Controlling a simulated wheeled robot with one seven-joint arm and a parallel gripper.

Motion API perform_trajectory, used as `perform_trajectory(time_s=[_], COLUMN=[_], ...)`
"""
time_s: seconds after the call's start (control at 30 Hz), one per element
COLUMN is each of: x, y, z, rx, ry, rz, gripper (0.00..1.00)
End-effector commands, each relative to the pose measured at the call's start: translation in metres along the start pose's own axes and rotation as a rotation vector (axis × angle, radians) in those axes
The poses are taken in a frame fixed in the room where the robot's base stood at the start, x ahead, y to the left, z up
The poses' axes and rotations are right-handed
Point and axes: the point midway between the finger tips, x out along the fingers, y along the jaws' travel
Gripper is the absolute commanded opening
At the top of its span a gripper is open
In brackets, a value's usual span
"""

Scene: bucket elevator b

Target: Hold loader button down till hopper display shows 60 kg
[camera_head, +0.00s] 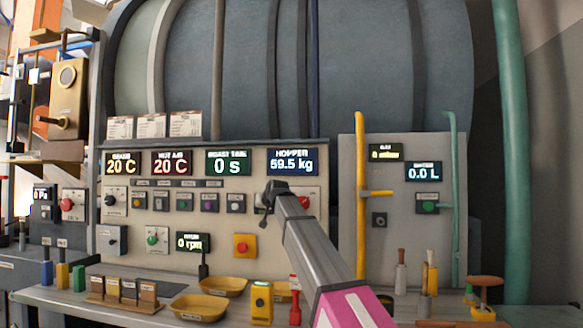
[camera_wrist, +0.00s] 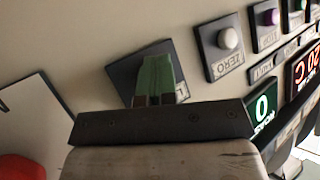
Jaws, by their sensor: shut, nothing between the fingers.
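The hopper display (camera_head: 292,161) on the control panel reads 59.5 kg. My gripper (camera_head: 270,190) is at the panel just below that display and hides the button behind it in the head view. In the wrist view the shut green fingers (camera_wrist: 157,70) reach onto a dark button plate (camera_wrist: 122,80) whose label shows only an L at its edge. The button cap itself is hidden behind the fingertips, so how far it is pressed does not show.
A grey button marked ZERO (camera_wrist: 228,39) sits beside that plate. A red knob (camera_head: 302,200) is to the right of my gripper. A yellow-boxed red button (camera_head: 244,246) is below. Yellow trays (camera_head: 222,288) and tools stand on the bench.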

Motion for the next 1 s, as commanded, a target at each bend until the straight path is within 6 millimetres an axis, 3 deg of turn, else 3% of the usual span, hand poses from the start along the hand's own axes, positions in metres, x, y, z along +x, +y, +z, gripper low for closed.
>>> perform_trajectory(time_s=[1.0], x=[-0.014], y=[-0.01], z=[0.01], rx=[0.0], ry=[0.0], rz=[0.0], gripper=[0.0])
